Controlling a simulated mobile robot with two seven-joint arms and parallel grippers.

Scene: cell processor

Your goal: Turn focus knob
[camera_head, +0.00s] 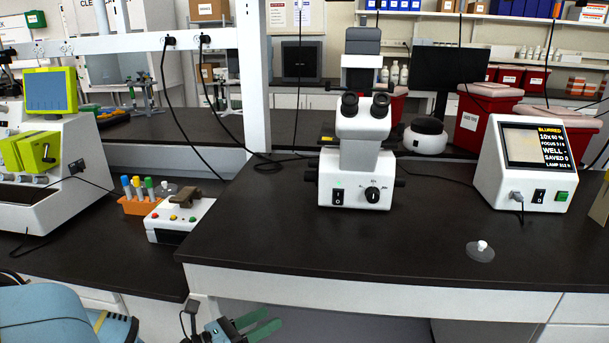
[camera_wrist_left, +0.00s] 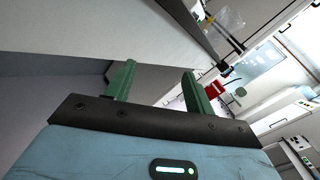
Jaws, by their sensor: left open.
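A white microscope (camera_head: 358,150) stands upright on the dark bench in the head view. Dark side knobs show at its left (camera_head: 311,173) and right (camera_head: 400,181), and a round black knob (camera_head: 372,194) sits on its front base. I cannot tell for sure which is the focus knob. The display unit (camera_head: 535,145) at the right reads "BLURRED" and a focus line. My left gripper (camera_head: 262,322) is low, in front of and below the bench edge, well apart from the microscope. Its green fingers are open and empty in the left wrist view (camera_wrist_left: 158,75). My right gripper is not in view.
The bench's front edge (camera_head: 380,280) lies between my left gripper and the microscope. A small clear disc with a white knob (camera_head: 481,250) lies at the right. A tube rack (camera_head: 140,204) and a white box with buttons (camera_head: 180,217) stand on the left bench. The bench before the microscope is clear.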

